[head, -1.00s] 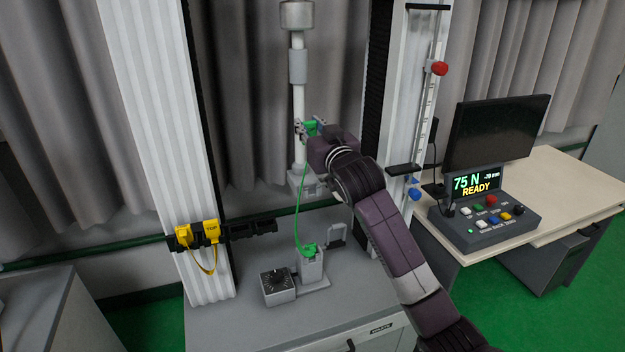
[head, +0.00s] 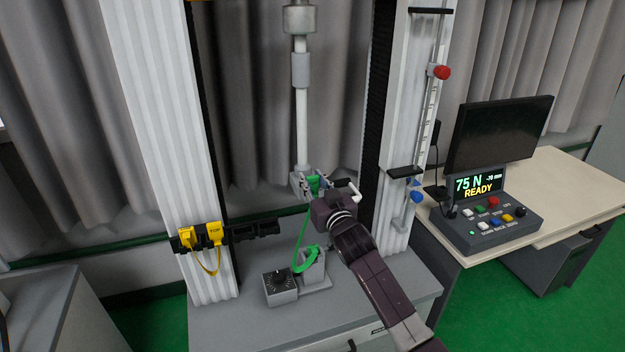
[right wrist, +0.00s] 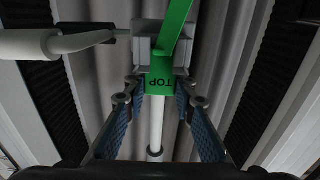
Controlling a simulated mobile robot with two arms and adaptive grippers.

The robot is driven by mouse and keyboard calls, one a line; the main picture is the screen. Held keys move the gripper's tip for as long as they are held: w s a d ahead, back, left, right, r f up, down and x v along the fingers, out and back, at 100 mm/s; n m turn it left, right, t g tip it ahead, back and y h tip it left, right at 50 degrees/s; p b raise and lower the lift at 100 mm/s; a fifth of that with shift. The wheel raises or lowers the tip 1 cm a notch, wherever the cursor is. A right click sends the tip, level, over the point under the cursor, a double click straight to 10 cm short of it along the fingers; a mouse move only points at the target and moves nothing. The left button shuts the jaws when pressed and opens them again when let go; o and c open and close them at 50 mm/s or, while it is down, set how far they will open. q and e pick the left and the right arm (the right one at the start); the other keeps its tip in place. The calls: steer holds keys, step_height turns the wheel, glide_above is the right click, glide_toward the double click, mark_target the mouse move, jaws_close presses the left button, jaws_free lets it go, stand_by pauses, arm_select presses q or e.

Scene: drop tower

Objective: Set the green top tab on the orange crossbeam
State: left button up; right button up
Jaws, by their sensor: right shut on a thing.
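A green strap (head: 302,232) runs from the tab down to a green end piece (head: 306,262) at a small grey upright stand on the bench. No orange crossbeam shows in these frames. My left gripper is not in view.
The white rod (head: 302,125) hangs between two white columns. A yellow TOP tab (head: 214,232) with a yellow strap hangs on the black rack at left. A small grey box (head: 280,291) stands on the bench. The control panel (head: 484,225) reads 75 N and READY.

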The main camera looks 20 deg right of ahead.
steer(key=shift+f, duration=0.1)
steer(key=o, duration=1.1)
steer(key=s+b, duration=0.2)
steer(key=s, duration=1)
steer(key=shift+d, duration=0.25)
